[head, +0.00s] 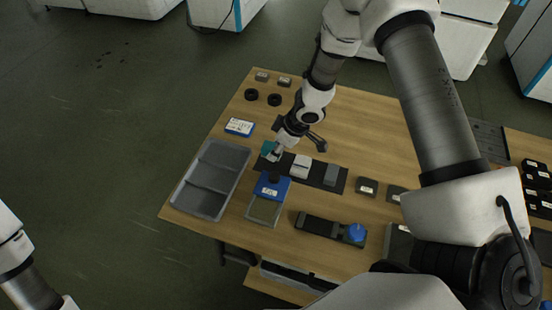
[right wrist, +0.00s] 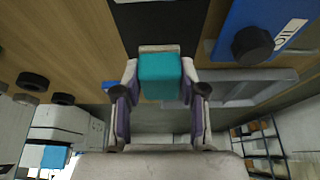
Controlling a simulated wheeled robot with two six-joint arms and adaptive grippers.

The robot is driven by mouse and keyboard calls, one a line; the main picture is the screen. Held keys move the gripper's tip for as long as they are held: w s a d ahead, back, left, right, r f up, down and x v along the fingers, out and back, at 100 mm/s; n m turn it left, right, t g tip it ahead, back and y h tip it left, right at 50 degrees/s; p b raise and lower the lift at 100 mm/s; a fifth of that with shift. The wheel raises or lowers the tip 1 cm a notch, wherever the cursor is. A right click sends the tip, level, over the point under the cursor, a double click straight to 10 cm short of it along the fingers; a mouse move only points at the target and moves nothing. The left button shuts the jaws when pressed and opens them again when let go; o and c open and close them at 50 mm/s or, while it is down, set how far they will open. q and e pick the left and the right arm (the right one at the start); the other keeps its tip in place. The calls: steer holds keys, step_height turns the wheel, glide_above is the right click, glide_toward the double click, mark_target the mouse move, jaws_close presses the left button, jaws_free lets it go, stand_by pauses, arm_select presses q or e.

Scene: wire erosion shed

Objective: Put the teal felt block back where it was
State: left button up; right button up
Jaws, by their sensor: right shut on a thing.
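The teal felt block (head: 268,148) is between the fingers of my right gripper (head: 274,154), by the left end of a dark strip (head: 315,182). In the right wrist view the block (right wrist: 160,76) sits between the two fingertips (right wrist: 160,92), which are shut on it. The dark strip (right wrist: 158,22) shows beyond the block there. I cannot tell how high the block is above the table. On the strip stand a white block (head: 301,166) and a grey block (head: 330,174). My left arm shows only at the lower left; its gripper is out of view.
A grey divided tray (head: 222,160) stands at the table's left edge. A dark tool with a blue knob (head: 355,233) lies further front.

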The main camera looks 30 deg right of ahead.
step_height(320, 180, down, 3)
steer(key=shift+r, duration=0.1)
steer(key=o, duration=1.1)
steer(key=p+v, duration=0.3)
steer(key=v, duration=0.9)
